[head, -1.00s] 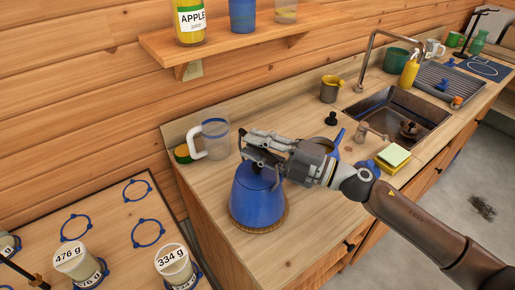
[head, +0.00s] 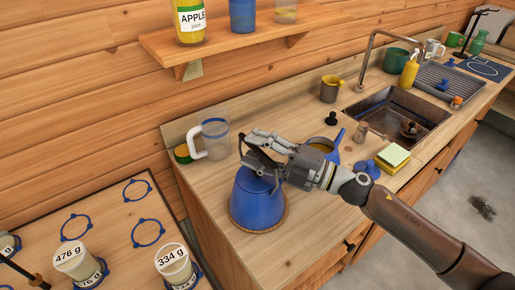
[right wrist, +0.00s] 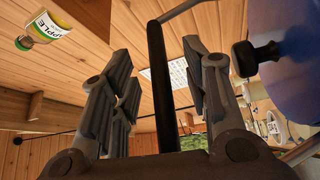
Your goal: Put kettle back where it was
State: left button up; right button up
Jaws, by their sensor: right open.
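The blue kettle (head: 255,200) stands upright on a round cork mat (head: 262,229) on the wooden counter, near its left end. Its dark handle (head: 246,147) arches over the top. My right gripper (head: 257,146) is open at the handle, above the kettle. In the right wrist view, the dark handle (right wrist: 160,85) runs between the two spread fingers (right wrist: 163,95), with visible gaps on both sides. The kettle's blue body (right wrist: 290,85) and black lid knob (right wrist: 258,58) show at the right there. My left gripper is not in view.
A clear jug (head: 213,139) stands behind the kettle. A blue spouted vessel (head: 333,150) is partly hidden behind my gripper. A blue lid (head: 367,168) and sponges (head: 393,158) lie to the right, before the sink (head: 395,115). A shelf (head: 240,38) overhangs the counter.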

jog(key=shift+d+r, duration=0.1)
pick_arm(q)
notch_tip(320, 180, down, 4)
jog(key=b, duration=0.4)
pick_arm(e)
jog(key=v, duration=1.2)
